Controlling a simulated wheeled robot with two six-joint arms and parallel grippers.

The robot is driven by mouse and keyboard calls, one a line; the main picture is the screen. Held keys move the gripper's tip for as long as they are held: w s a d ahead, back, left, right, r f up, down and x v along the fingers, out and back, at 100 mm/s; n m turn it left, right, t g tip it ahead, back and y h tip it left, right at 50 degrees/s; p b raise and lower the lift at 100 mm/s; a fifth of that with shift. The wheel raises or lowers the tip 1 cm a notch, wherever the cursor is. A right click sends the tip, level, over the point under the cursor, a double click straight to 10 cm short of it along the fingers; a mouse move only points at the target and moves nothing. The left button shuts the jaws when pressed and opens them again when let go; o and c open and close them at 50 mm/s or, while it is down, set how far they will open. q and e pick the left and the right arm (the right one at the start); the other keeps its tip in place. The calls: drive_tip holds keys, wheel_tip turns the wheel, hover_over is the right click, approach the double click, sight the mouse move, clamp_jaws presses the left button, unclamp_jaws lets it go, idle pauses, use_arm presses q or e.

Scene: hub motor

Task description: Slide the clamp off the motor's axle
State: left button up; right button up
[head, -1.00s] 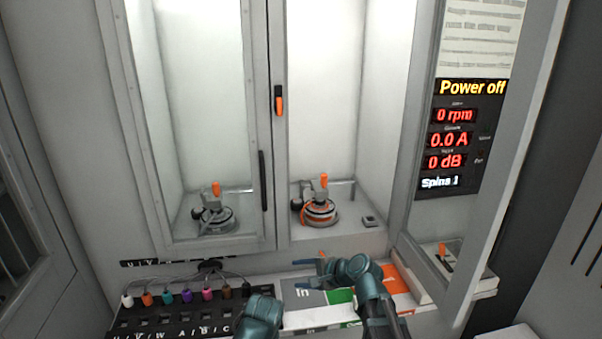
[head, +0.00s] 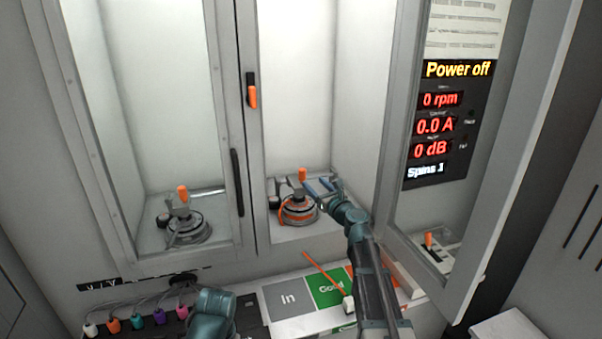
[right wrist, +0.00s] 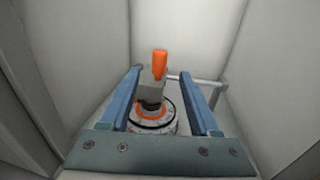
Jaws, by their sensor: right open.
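The hub motor (head: 298,212), a round grey and orange disc, sits in the open right bay of the cabinet. The clamp, with its upright orange handle (head: 302,175), stands over the motor; in the right wrist view its grey block (right wrist: 152,90) shows above the motor (right wrist: 158,120). My right gripper (head: 322,188) is open and empty, reaching into the bay at the clamp's right. In the right wrist view its blue fingers (right wrist: 160,75) appear on either side of the clamp; contact cannot be told. Only a teal part of my left arm shows, without its fingers.
A similar motor (head: 185,225) with an orange handle shows behind the left glass pane. The open right door (head: 478,180) stands beside my right arm. Below are a grey and green mat (head: 285,298), a thin orange strip (head: 325,271) and several coloured plugs (head: 137,321).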

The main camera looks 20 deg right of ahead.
sight(304, 174)
drive_tip(key=w, duration=0.3)
drive_tip(key=w+a, duration=0.1)
drive_tip(key=w, duration=0.2)
drive_tip(key=w+a, duration=0.1)
drive_tip(key=w, duration=0.2)
drive_tip(key=shift+w, duration=0.3)
clamp_jaws()
idle(1.0)
